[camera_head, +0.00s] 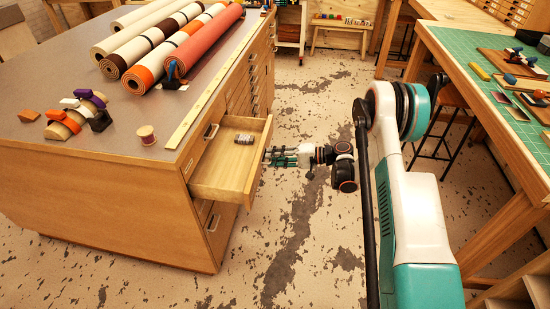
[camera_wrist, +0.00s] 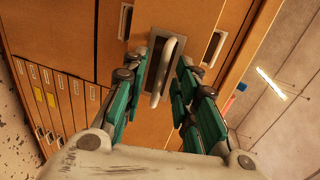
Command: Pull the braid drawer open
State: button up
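A wooden drawer (camera_head: 212,188) at the near corner of the large cabinet stands pulled out, with a small grey item (camera_head: 243,138) lying inside. I cannot read a label that marks it as the braid drawer. My gripper (camera_head: 270,155) is level with the drawer, at its front panel. In the wrist view, a pale bar handle (camera_wrist: 168,67) on a dark plate stands between the green fingers of my gripper (camera_wrist: 164,78). The fingers are apart, one on each side of the handle, with gaps showing. The handle is hidden in the head view.
The cabinet top (camera_head: 60,65) carries several rolls, a spool (camera_head: 146,135) and small coloured pieces. More closed drawers (camera_head: 250,85) line the cabinet side. A workbench with a green mat (camera_head: 480,85) and a stool (camera_head: 450,100) stand to the right. Floor between is clear.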

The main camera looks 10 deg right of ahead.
jog(key=v, duration=1.2)
jog(key=shift+w, duration=0.1)
